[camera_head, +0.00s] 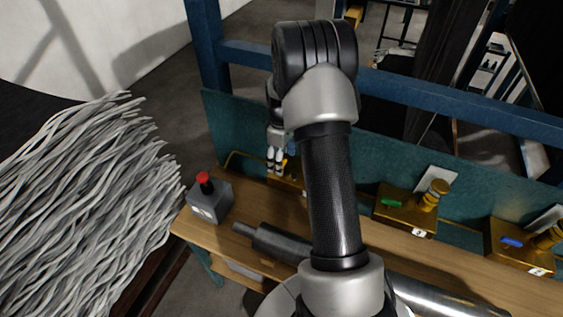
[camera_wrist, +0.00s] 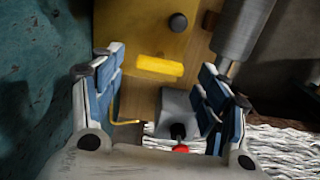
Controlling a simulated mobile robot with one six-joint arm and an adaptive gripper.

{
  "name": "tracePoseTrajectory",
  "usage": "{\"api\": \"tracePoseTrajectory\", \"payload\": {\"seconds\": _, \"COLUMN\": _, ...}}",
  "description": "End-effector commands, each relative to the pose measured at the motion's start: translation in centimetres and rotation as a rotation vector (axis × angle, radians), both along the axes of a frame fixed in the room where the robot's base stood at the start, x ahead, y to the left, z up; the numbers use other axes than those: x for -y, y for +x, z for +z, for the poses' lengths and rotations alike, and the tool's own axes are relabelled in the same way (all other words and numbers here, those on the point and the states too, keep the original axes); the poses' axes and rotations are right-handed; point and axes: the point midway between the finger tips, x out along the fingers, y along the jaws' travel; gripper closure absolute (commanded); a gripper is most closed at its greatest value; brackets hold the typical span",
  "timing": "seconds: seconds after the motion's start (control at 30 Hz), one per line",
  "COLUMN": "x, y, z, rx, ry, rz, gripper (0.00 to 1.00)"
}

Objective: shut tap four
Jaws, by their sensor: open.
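A brass tap block (camera_wrist: 140,40) with a flat yellow handle (camera_wrist: 160,66) and a dark round knob (camera_wrist: 178,22) lies below my gripper in the wrist view. In the head view this block (camera_head: 292,184) is mostly hidden behind my arm. My gripper (camera_wrist: 163,76) is open, with the yellow handle between its spread fingers in the picture; I see no contact. In the head view my gripper (camera_head: 277,160) hangs over that block. A tap with a green handle (camera_head: 391,202) and one with a blue handle (camera_head: 512,242) stand further right. Number tags are too small to read.
A grey box with a red button (camera_head: 205,180) stands at the bench's left end; the button also shows in the wrist view (camera_wrist: 180,149). A dark cylinder (camera_head: 282,243) lies on the wooden bench. A teal panel (camera_head: 235,120) stands behind. Grey strands (camera_head: 90,190) lie left.

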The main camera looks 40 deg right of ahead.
Motion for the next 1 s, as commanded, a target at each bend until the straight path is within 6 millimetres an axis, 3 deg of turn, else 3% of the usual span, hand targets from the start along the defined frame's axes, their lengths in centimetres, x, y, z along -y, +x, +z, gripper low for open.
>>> {"api": "tracePoseTrajectory", "payload": {"seconds": 0.2, "x": 0.0, "y": 0.0, "z": -1.9, "rx": 0.000, "ry": 0.000, "rz": 0.000, "gripper": 0.32}}
{"api": "tracePoseTrajectory", "payload": {"seconds": 0.5, "x": 0.0, "y": 0.0, "z": -2.0, "rx": 0.001, "ry": 0.000, "rz": 0.000, "gripper": 0.32}}
{"api": "tracePoseTrajectory", "payload": {"seconds": 1.0, "x": 0.0, "y": 0.0, "z": -2.0, "rx": 0.001, "ry": 0.000, "rz": 0.000, "gripper": 0.65}}
